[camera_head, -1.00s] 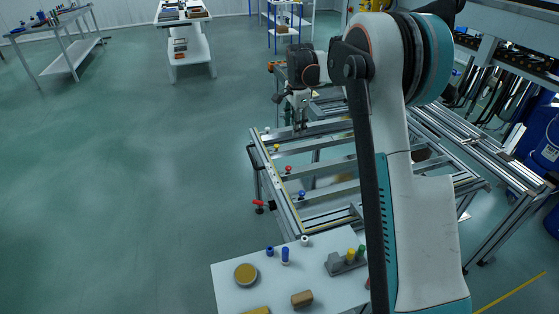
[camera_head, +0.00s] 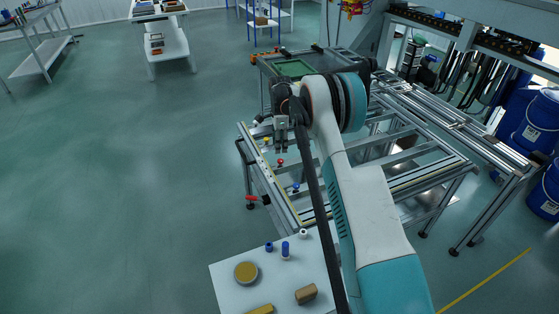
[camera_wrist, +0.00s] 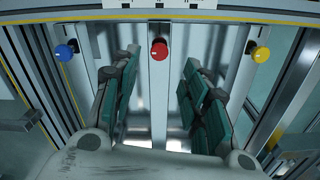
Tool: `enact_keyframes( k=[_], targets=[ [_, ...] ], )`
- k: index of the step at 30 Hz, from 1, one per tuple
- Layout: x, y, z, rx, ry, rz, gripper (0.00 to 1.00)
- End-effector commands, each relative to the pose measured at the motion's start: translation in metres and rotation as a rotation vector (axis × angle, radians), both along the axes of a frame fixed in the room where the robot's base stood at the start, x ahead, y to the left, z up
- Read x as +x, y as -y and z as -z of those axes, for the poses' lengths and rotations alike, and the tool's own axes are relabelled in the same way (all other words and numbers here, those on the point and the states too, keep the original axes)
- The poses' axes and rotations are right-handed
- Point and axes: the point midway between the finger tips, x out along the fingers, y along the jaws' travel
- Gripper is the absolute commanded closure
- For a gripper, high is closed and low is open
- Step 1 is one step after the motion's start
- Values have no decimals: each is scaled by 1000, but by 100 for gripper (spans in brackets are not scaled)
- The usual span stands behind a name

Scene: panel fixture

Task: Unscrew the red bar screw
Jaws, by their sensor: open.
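The red bar screw (camera_head: 280,162) has a round red head and sits on the near-left rail of the metal frame, between a yellow one (camera_head: 266,140) and a blue one (camera_head: 295,188). In the wrist view its red head (camera_wrist: 159,50) is at top centre, with the blue screw (camera_wrist: 64,51) left and the yellow screw (camera_wrist: 260,53) right. My gripper (camera_head: 281,147) hangs just above the rail near the red screw. In the wrist view my gripper (camera_wrist: 160,66) is open and empty, its green-padded fingers either side of the red head. Contact with it does not show.
A red-handled clamp (camera_head: 252,198) sticks out at the frame's left side. A white table (camera_head: 228,290) in front holds a round tan disc (camera_head: 246,272), blue pieces (camera_head: 285,249) and a brown block (camera_head: 306,293). The floor to the left is clear.

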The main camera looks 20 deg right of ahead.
Motion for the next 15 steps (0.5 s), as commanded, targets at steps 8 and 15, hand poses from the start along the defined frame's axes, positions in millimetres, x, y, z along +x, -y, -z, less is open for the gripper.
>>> enact_keyframes(
  k=[8, 15],
  targets=[
    [0, 0, 54, 0, 0, -1, 58],
    [0, 0, 74, 0, 0, -1, 58]
  ],
)
